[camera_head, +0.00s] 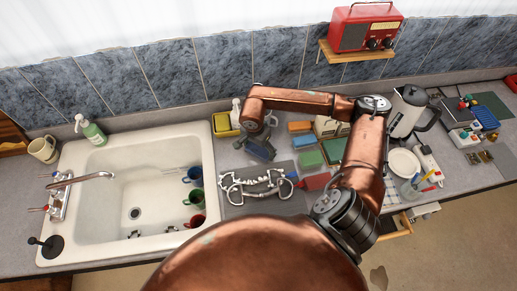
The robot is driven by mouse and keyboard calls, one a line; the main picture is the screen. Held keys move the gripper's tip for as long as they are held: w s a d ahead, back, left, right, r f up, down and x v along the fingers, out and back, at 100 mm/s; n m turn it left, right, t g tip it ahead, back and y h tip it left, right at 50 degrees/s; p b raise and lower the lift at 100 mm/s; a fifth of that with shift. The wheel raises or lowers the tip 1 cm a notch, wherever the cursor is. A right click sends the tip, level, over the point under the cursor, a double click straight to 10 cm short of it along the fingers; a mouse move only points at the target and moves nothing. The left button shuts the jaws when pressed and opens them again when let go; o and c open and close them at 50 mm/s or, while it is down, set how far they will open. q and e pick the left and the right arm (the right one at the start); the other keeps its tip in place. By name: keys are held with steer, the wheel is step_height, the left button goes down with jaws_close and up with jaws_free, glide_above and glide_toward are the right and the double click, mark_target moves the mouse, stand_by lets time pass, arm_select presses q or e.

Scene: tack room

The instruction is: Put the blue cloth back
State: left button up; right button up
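My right gripper (262,144) hangs over the counter just right of the sink, pointing down, with the arm reaching across from the right. A dark slate-blue patch (258,151) shows at its fingers; it may be the blue cloth, but it is too small to tell it from the gripper itself. Whether the fingers are open or shut on it is not clear. My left gripper is not in view. Folded green cloths (310,160) and an orange block (300,127) lie right of the gripper.
A metal bridle bit (255,186) lies on a grey mat (290,205) in front of the gripper. A yellow caddy (222,127) stands by the white sink (120,175), which holds several mugs. A kettle (408,112) and a plate (402,162) stand to the right; a red radio (352,35) sits on a shelf above.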

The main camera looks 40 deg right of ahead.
mark_target(256, 152)
steer(key=o, duration=0.3)
steer(key=shift+o, duration=0.2)
steer(key=shift+r, duration=0.15)
steer(key=shift+r, duration=0.2)
step_height(256, 152, up, 12)
steer(key=a+b, duration=0.1)
steer(key=shift+s+a+f, duration=0.2)
steer(key=shift+s+a, duration=0.1)
steer(key=shift+a, duration=0.05)
